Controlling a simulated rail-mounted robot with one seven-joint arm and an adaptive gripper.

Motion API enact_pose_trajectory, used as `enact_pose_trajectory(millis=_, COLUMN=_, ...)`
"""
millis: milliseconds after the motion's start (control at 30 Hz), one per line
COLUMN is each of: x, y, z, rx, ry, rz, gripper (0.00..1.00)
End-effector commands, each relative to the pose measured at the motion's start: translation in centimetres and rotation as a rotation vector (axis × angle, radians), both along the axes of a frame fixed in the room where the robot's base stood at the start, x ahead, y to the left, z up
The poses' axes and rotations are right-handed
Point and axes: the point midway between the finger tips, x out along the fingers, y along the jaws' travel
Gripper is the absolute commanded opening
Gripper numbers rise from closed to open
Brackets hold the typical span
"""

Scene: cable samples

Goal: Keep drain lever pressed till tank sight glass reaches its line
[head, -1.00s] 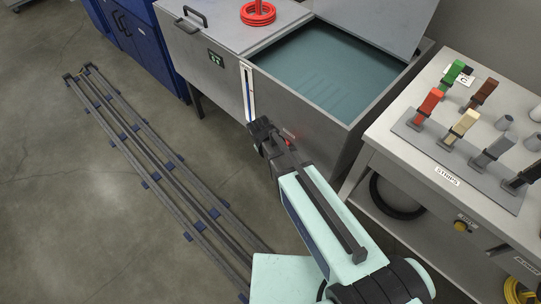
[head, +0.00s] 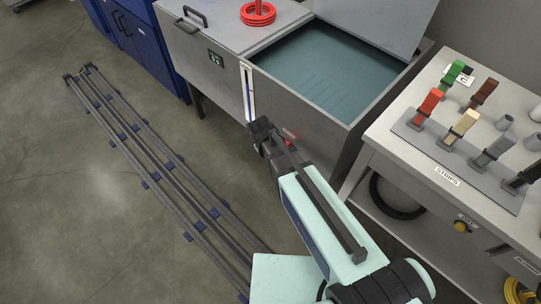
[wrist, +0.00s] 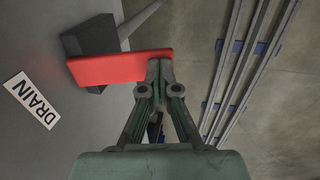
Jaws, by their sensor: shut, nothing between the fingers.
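The red drain lever (wrist: 118,68) sticks out from a dark block (wrist: 92,42) on the tank's front, beside the DRAIN label (wrist: 30,100), in the wrist view. My gripper (wrist: 159,70) is shut and empty, its fingertips at the lever's outer end. They appear to touch it, but the exact contact is hard to see. In the head view my arm hides most of the lever. The grey tank (head: 310,124) holds teal liquid (head: 330,70). Its sight glass (head: 248,92) is a narrow upright strip with a blue column; its line is too small to make out.
A bench (head: 400,150) with a rack of coloured strips (head: 460,160) stands right of the tank. A floor rail (head: 150,165) runs along the left. Open floor lies left of the rail.

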Motion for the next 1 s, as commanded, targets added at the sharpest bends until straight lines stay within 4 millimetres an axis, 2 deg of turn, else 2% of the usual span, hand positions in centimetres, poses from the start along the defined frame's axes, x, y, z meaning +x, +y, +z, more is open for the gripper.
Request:
enact_pose_trajectory(millis=767, x=0.03, y=0.0, z=-0.02, rx=0.0, ry=0.0, rz=0.0, gripper=0.0)
enact_pose_trajectory(millis=1000, x=0.05, y=0.0, z=0.63, rx=0.0, ry=-0.001, rz=0.0, gripper=0.0)
